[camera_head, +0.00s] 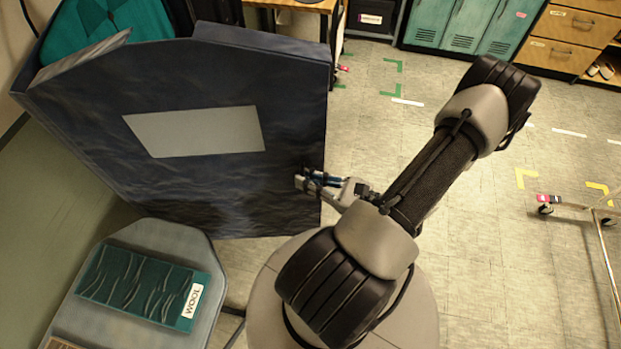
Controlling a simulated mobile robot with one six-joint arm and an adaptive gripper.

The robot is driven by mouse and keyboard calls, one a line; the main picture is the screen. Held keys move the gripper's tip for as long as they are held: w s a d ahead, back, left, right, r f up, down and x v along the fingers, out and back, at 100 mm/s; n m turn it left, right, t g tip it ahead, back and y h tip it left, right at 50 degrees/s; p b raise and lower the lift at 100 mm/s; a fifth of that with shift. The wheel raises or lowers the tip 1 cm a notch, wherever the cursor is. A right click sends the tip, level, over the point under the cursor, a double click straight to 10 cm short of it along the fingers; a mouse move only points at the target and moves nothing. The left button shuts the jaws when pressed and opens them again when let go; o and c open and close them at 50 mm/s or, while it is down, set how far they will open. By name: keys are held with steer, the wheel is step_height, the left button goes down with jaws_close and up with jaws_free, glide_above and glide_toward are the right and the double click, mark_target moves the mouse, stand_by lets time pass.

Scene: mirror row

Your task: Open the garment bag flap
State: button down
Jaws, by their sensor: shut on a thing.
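The garment bag flap (220,88) is a large dark blue panel with a pale grey rectangular window (197,131). It stands swung out at an angle, and a teal garment (105,24) shows behind its upper left edge. My gripper (308,182) is at the lower right edge of the flap, shut on a part there. The exact part between the fingers is small and partly hidden by the fingers.
Teal lockers (462,25) and wooden drawers (566,28) line the back. A wheeled rack (590,208) stands at right. The tiled floor between is clear.

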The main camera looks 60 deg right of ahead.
steer(key=c, duration=1.7)
jaws_free()
steer(key=shift+w+a+r, duration=0.25)
steer(key=shift+w+a, duration=0.1)
steer(key=shift+a, duration=0.25)
steer(key=shift+s+d, duration=0.15)
steer(key=s, duration=0.4)
steer(key=s+d, duration=0.1)
steer(key=s, duration=0.6)
steer(key=shift+s+d+f, duration=0.15)
steer(key=shift+s+d, duration=0.15)
steer(key=shift+d, duration=0.05)
